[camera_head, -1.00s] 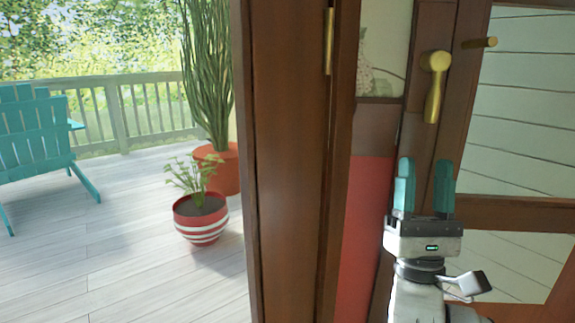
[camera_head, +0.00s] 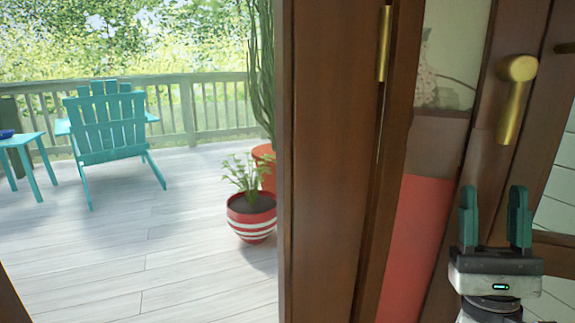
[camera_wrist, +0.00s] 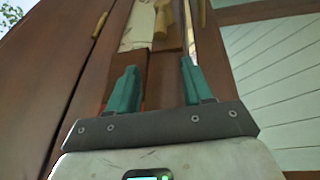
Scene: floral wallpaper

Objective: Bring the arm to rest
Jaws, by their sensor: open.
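My gripper (camera_head: 495,215) is at the lower right of the head view, its two teal fingers pointing up and spread apart with nothing between them. It also shows in the wrist view (camera_wrist: 158,85), open and empty, in front of a brown wooden door. A brass door handle (camera_head: 513,100) is above the fingers in the head view, apart from them. Most of my arm below the gripper is out of the picture.
A brown door frame (camera_head: 335,160) with a brass hinge (camera_head: 384,43) stands close left of my gripper. Beyond it is a plank deck (camera_head: 150,240) with a striped plant pot (camera_head: 252,222), a teal chair (camera_head: 108,125) and a teal side table (camera_head: 22,142). The deck's middle is clear.

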